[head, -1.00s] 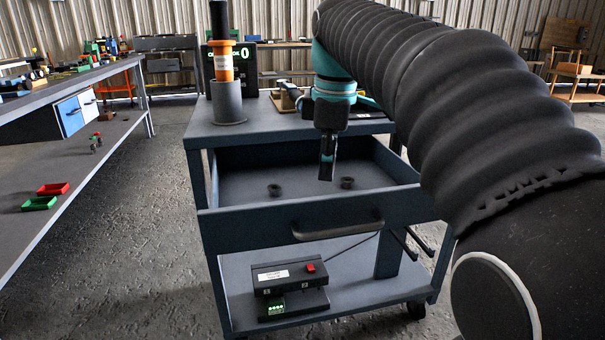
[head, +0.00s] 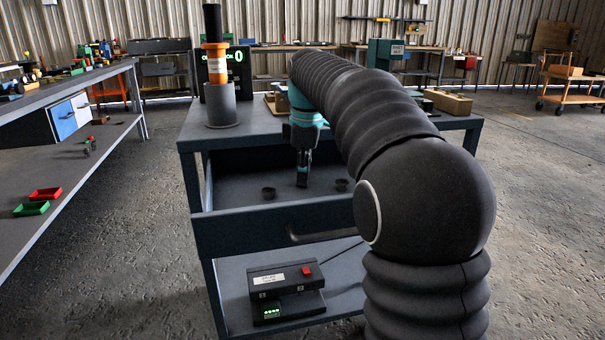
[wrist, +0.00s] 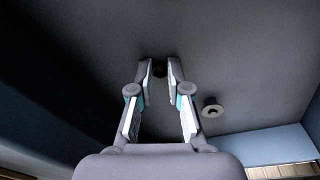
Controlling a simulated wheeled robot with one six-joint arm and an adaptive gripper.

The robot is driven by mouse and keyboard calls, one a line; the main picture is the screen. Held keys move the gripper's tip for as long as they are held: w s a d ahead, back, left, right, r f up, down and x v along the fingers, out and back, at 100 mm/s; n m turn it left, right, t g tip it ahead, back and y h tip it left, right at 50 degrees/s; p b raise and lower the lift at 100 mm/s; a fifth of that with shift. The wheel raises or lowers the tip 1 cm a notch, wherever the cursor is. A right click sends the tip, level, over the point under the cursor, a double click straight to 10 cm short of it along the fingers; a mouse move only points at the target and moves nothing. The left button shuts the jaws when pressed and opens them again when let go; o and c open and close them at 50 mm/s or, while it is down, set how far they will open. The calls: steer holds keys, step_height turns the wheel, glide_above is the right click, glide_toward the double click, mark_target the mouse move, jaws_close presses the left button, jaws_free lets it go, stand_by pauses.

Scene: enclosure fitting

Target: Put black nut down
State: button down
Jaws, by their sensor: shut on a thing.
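My gripper (head: 302,182) points down into the open drawer (head: 250,222) of the blue-grey cart. In the wrist view my gripper (wrist: 160,75) is shut on a small dark piece, the black nut (wrist: 160,69), between its fingertips. The nut is mostly hidden, and I cannot tell whether it touches the drawer floor. In the head view, one dark nut (head: 268,193) lies on the floor left of my gripper and another (head: 341,185) lies to its right. A ring-shaped nut (wrist: 211,107) shows right of the fingers in the wrist view.
An orange and black cylinder (head: 215,62) stands in a grey holder (head: 220,106) on the cart top. A black device with a red button (head: 285,282) sits on the lower shelf. Drawer walls surround my gripper. Bare drawer floor lies around the nuts.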

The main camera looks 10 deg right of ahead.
steer(key=shift+f, duration=0.15)
steer(key=c, duration=1.1)
jaws_free()
steer(key=r+p, duration=0.1)
steer(key=r, duration=0.3)
steer(key=r+p, duration=0.1)
steer(key=r, duration=0.3)
steer(key=s+r+p, duration=0.1)
steer(key=r, duration=0.3)
steer(key=shift+d+r, duration=0.1)
steer(key=shift+d, duration=0.1)
